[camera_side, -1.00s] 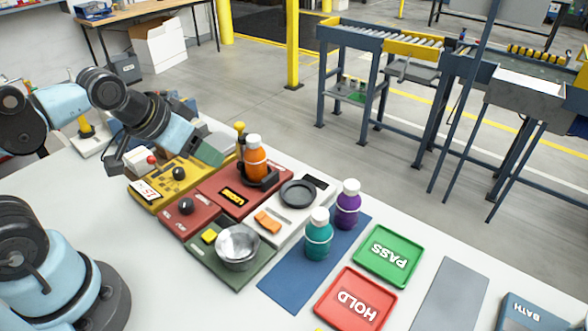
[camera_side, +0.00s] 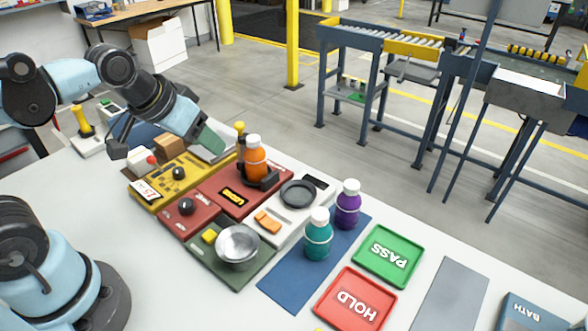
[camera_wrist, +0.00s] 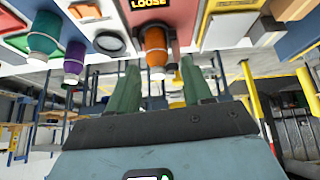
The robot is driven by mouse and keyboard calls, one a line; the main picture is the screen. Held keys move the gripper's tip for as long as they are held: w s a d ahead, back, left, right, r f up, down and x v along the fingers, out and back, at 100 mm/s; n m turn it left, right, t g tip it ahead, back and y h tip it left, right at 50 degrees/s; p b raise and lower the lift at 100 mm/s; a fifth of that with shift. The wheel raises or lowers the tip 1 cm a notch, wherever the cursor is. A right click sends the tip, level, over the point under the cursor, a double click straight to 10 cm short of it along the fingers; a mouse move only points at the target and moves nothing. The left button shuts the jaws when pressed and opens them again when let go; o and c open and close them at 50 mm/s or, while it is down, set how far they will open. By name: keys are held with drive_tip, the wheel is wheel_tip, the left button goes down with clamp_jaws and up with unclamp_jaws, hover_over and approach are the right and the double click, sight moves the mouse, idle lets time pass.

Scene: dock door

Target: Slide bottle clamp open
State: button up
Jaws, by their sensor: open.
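An orange bottle (camera_side: 255,158) with a white cap stands upright in the dark bottle clamp (camera_side: 268,180) on a red panel (camera_side: 222,188). A post with a yellow top (camera_side: 239,128) rises just left of the bottle. My gripper (camera_side: 210,148), with green fingers, is left of the clamp and apart from it. In the wrist view my gripper (camera_wrist: 158,75) is open and empty, with the orange bottle (camera_wrist: 155,48) ahead of its fingers and a display reading LOOSE (camera_wrist: 150,4) above. The clamp's far side is hidden by the bottle.
Teal (camera_side: 318,235) and purple (camera_side: 347,205) bottles stand on a blue mat (camera_side: 290,284). A metal bowl (camera_side: 237,244) and a dark round dish (camera_side: 298,194) sit nearby. Green PASS (camera_side: 415,260) and red HOLD (camera_side: 345,318) trays lie to the right. A wooden block (camera_side: 169,149) is left of my gripper.

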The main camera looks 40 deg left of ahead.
sight(239, 124)
drive_tip(key=w+a+r+n+g, duration=0.3)
drive_tip(key=w+r+n+g, duration=0.3)
drive_tip(key=w+r+n, duration=0.35)
drive_tip(key=shift+m, duration=0.65)
drive_tip(key=f, duration=0.3)
drive_tip(key=w+f, duration=0.1)
drive_tip(key=f, duration=0.7)
drive_tip(key=shift+w+d+f, duration=0.1)
drive_tip(key=shift+w+f, duration=0.1)
drive_tip(key=shift+w, duration=0.05)
drive_tip(key=shift+c, duration=0.2)
clamp_jaws()
